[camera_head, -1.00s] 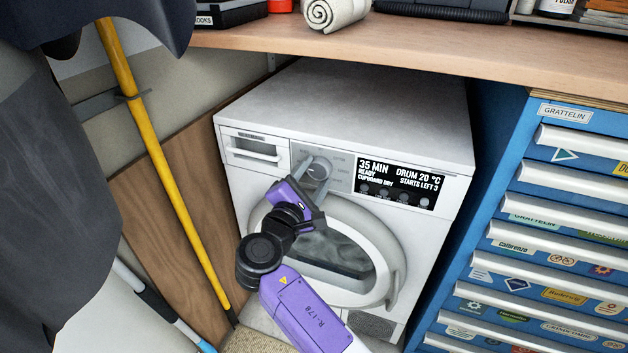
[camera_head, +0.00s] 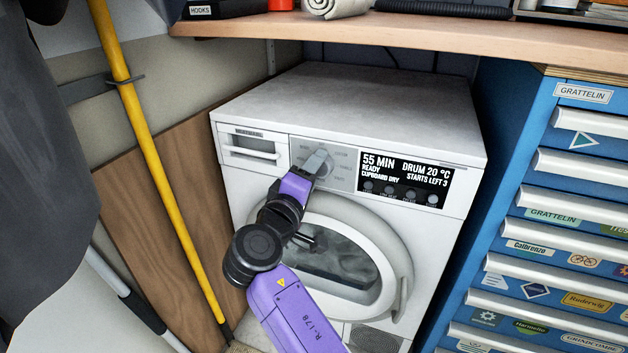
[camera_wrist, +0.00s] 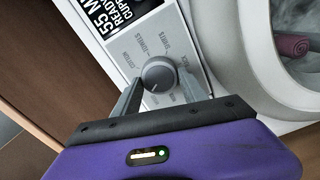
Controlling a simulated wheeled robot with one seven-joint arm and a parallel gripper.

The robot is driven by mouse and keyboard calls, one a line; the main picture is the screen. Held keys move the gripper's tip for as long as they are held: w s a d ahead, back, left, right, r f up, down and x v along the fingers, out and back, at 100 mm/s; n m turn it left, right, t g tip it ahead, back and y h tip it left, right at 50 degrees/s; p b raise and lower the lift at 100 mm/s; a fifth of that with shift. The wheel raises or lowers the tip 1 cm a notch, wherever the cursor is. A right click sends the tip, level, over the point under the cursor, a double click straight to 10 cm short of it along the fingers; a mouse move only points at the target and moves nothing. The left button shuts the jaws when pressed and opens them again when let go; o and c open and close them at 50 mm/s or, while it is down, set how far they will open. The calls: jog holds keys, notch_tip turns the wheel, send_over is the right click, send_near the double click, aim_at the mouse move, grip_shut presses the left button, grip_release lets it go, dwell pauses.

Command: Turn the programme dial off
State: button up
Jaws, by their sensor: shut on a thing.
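The white dryer (camera_head: 340,100) stands under the worktop. Its round grey programme dial (camera_wrist: 158,74) sits on a grey panel ringed with small labels; COTTON and SHIRTS are legible in the wrist view. In the head view the dial (camera_head: 319,158) is partly covered by my gripper (camera_head: 317,166). My purple gripper reaches up from the lower left and is shut on the dial, one finger on each side in the wrist view (camera_wrist: 160,88).
The round dryer door (camera_head: 395,275) is closed below the panel, behind my arm. A blue drawer cabinet (camera_head: 520,190) stands close on the right. A yellow pole (camera_head: 160,175) and a wooden board (camera_head: 140,215) are on the left. The worktop (camera_head: 420,38) overhangs above.

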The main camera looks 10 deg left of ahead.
jog(key=m+b, duration=0.3)
jog(key=m, duration=0.2)
jog(key=shift+d+f+m+b, duration=0.1)
jog(key=shift+f+m+b, duration=0.05)
jog(key=shift+m+b, duration=0.25)
dwell(0.4)
jog(key=o, duration=1.4)
jog(key=shift+c, duration=0.2)
jog(key=p+v, duration=0.2)
jog(key=v, duration=0.6)
jog(key=shift+w, duration=0.1)
